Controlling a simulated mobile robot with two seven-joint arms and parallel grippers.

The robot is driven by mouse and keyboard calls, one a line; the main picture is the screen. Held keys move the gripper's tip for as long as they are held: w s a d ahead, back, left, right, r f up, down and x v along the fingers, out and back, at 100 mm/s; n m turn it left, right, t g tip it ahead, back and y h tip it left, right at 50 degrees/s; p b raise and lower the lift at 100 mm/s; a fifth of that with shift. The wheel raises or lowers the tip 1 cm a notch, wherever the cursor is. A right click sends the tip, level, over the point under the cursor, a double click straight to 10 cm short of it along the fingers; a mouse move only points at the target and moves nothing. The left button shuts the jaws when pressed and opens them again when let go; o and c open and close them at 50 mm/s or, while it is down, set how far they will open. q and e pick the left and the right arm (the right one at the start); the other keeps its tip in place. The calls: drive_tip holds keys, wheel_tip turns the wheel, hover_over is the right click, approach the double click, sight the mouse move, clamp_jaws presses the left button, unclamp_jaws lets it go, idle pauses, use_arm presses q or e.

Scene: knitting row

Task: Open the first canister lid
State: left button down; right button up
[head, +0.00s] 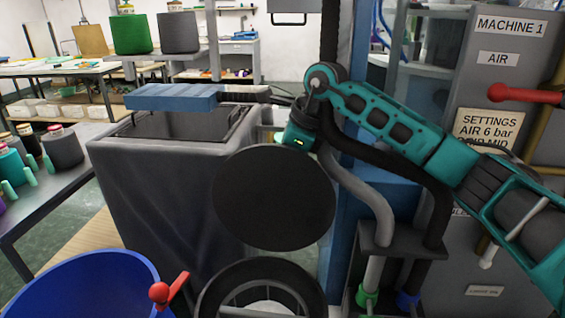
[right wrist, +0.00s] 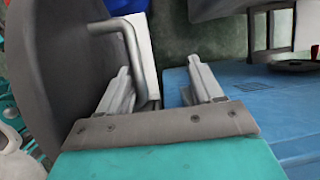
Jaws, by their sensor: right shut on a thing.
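The round black lid (head: 273,197) stands steeply tilted above the canister, its flat face toward the head camera. The canister (head: 212,300) is at the bottom centre of the head view; its dark round rim shows, with a pale inside. My right gripper (head: 298,140) is at the lid's upper edge, at the end of the teal arm. In the right wrist view the lid (right wrist: 45,70) is at the left, and its bent grey handle (right wrist: 135,55) runs down by the fingers of my right gripper (right wrist: 162,92), which is shut on it. My left gripper is not in view.
A blue tub (head: 85,285) and a red-knobbed lever (head: 160,292) are at the front left. A large grey bin (head: 160,190) stands behind the lid. Hoses (head: 372,205) and a grey machine cabinet (head: 500,80) crowd the right. A cone table (head: 75,190) is at left.

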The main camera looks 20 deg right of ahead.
drive_tip(key=shift+s+d+f, duration=0.1)
drive_tip(key=shift+f, duration=0.55)
drive_tip(key=v, duration=0.7)
drive_tip(key=shift+d+r, duration=0.1)
drive_tip(key=shift+r, duration=0.25)
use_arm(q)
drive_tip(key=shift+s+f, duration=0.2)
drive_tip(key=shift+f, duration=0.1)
use_arm(e)
drive_tip(key=shift+r, duration=0.55)
